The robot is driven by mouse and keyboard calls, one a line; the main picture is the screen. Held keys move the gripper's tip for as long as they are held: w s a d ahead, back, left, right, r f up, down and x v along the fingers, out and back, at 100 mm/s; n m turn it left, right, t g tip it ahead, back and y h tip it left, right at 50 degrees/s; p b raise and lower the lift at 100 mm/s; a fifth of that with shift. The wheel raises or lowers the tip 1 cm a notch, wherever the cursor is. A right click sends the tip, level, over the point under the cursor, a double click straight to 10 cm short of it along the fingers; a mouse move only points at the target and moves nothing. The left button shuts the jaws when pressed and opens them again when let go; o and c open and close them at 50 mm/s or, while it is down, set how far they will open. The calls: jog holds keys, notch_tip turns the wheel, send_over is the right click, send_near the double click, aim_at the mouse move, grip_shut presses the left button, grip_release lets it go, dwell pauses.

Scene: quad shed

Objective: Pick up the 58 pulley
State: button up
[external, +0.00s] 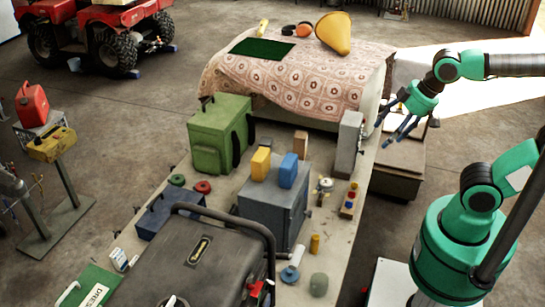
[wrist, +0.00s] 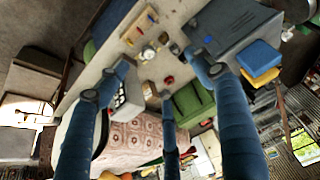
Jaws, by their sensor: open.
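I cannot make out a "58" mark on any item. Round, pulley-like items lie on the workbench (external: 338,240): a green ring (external: 177,180) and a red ring (external: 203,187) left of the grey metal box, and a blue-grey flanged disc (external: 290,274) near the bench's front right. I cannot tell which is the 58 pulley. My gripper (external: 390,128), with blue fingers, hangs in the air right of the bench's far end, apart from these items. In the wrist view, my gripper's (wrist: 162,75) three fingers are spread and empty. A small red item (wrist: 169,80) shows beyond them.
A grey metal box (external: 262,207) carries a yellow and a blue block. A green case (external: 219,137), a tall grey block (external: 347,145) and a large black case (external: 195,262) crowd the bench. A cloth-covered table (external: 300,85) stands behind. Bare bench shows along the right edge.

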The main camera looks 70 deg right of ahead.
jog(key=w+d+f+g+p, duration=0.2)
jog(key=w+f, duration=0.1)
jog(key=w, duration=0.5)
jog(key=m+g+p, duration=0.2)
jog(key=g+p, duration=0.1)
jog(key=p, duration=0.1)
send_over(327, 182)
notch_tip(327, 182, down, 18)
jog(key=shift+r, duration=0.2)
jog(key=shift+s+a+f, duration=0.1)
jog(key=shift+f+b, duration=0.95)
jog(key=shift+f, duration=3.25)
